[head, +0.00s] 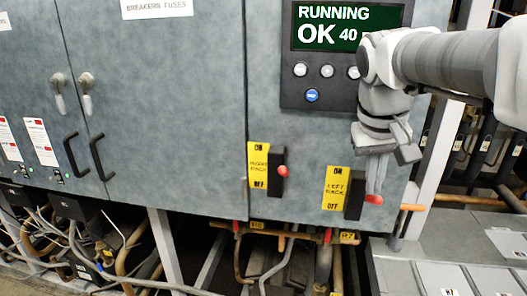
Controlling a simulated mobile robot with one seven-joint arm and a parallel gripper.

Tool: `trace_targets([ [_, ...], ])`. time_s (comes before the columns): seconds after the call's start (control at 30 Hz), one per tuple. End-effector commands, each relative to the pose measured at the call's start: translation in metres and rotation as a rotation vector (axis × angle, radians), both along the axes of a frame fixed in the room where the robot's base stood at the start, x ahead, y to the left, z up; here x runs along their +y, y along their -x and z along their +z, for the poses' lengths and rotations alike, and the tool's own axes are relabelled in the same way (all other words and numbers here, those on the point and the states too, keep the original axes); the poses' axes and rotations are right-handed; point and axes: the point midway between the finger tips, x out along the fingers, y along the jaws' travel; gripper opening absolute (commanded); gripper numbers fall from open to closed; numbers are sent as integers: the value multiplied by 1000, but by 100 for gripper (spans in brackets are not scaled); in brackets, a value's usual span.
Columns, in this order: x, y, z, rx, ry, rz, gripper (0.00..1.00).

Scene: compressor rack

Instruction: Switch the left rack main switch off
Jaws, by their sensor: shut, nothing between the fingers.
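The left rack main switch (355,196) is a black block beside a yellow plate (335,188) reading LEFT RACK, with ON at the top and OFF at the bottom. Its red-tipped lever (374,200) sticks out to the right, nearer the OFF end of the plate. My gripper (375,189) is shut and points down, with its fingertips right at the red tip. It overlaps part of the switch, and I cannot tell whether it touches the lever.
The right rack switch (279,171) with its own red lever is to the left. The display (335,27) above reads RUNNING OK 40, partly covered by my arm. Pipes run below the grey cabinet (180,110). An orange-tipped handle (412,208) is close on the right.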

Motion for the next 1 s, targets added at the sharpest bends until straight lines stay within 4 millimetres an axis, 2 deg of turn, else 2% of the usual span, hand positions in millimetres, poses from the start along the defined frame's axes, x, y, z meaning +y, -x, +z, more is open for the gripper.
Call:
trace_targets([
  [0.27, 1, 5, -13, -72, 21, 0, 0],
  [1.0, 6, 24, -49, -472, 137, -2, 0],
])
